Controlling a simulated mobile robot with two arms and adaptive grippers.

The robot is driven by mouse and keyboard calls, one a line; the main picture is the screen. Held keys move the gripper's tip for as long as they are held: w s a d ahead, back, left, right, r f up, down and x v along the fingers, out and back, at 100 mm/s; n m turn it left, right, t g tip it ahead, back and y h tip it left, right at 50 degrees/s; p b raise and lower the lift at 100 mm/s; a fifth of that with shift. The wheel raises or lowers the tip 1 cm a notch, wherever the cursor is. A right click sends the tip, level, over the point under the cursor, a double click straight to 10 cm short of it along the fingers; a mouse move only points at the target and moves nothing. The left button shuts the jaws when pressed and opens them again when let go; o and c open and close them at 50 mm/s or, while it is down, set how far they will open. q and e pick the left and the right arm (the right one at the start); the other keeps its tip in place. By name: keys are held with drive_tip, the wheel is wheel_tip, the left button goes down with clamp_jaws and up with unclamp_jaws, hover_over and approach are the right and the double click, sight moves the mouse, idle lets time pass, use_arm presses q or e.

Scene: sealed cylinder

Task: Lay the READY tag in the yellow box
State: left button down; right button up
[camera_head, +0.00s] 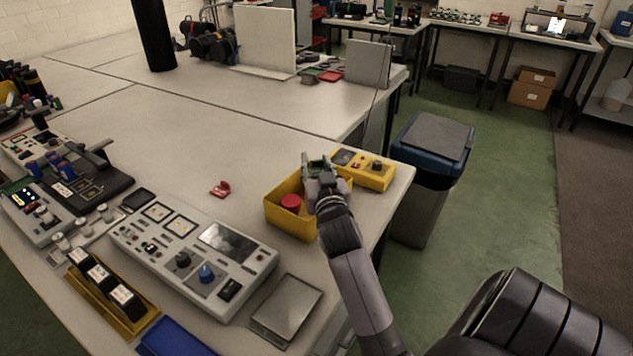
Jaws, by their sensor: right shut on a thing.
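The yellow box (283,221) stands open near the table's right edge, with a red round-topped thing (290,203) inside it. My right gripper (316,167) is over the far right part of the box, and my arm hides that corner. It is shut on a small, partly hidden greenish thing (318,160), which seems to be the READY tag; no lettering is readable. Whether it touches the box I cannot tell. My left gripper is not in view.
A yellow instrument (370,174) lies just right of the gripper. A small red piece (220,189) lies left of the box. A grey control panel (193,257) and a flat plate (287,308) are nearer. A blue bin (432,140) stands beyond the table edge.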

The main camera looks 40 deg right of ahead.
wheel_tip(320, 180, down, 4)
drive_tip(key=shift+f+b, duration=0.15)
drive_tip(key=shift+b, duration=0.15)
drive_tip(key=shift+f+b, duration=0.35)
drive_tip(key=shift+f, duration=0.25)
drive_tip(key=o, duration=0.8)
drive_tip(key=shift+o, duration=0.2)
